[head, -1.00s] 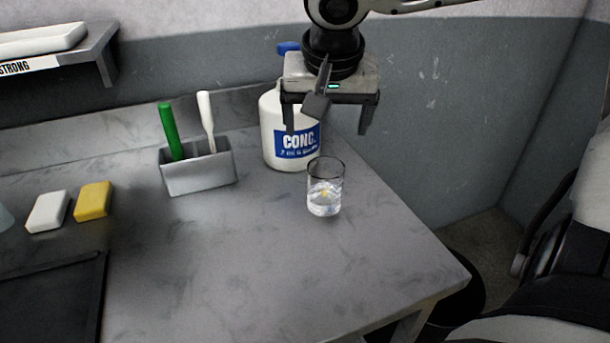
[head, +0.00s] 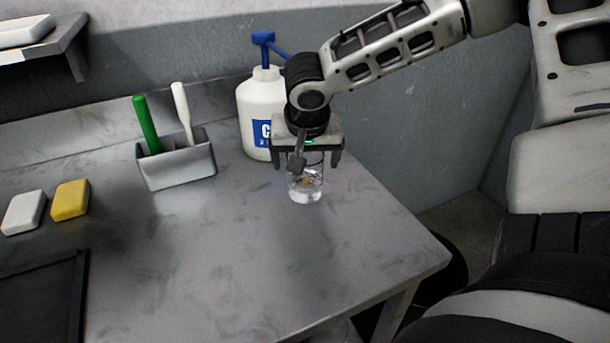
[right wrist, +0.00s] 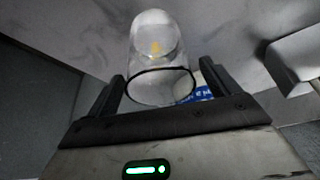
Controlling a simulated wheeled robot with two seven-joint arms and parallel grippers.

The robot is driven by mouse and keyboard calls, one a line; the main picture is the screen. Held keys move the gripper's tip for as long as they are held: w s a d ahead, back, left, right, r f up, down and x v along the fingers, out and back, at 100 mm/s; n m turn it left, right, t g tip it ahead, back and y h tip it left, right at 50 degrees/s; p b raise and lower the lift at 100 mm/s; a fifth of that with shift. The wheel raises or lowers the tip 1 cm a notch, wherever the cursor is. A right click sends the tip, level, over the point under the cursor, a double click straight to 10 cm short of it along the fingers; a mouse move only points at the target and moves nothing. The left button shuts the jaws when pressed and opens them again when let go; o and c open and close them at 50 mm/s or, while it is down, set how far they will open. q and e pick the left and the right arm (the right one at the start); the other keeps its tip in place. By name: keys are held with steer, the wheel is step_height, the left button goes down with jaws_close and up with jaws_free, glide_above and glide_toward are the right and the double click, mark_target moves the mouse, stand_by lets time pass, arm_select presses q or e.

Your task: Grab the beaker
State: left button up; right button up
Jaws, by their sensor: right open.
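The beaker (head: 306,189) is clear glass with a dark rim and something small and yellow in or behind it. It stands upright on the grey bench near the right edge. My right gripper (head: 307,163) is open directly above it, fingers pointing down on either side of its upper part. In the right wrist view the beaker (right wrist: 158,62) lies between the two spread fingers (right wrist: 163,84), with a gap on each side. Its rim faces the palm. My left gripper is not in view.
A white bottle (head: 262,105) with a blue pump and label stands just behind and left of the beaker. A grey holder (head: 178,170) with a green and a white handle stands further left. Yellow (head: 70,199) and white (head: 24,212) blocks lie at the left.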

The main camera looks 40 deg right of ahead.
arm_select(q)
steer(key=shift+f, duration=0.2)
arm_select(e)
steer(key=shift+w+d+f, duration=0.1)
steer(key=shift+w+f, duration=0.05)
steer(key=shift+f, duration=0.25)
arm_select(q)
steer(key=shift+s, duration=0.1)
arm_select(e)
steer(key=c, duration=1.3)
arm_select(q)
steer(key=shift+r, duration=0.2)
arm_select(e)
steer(key=shift+r, duration=0.2)
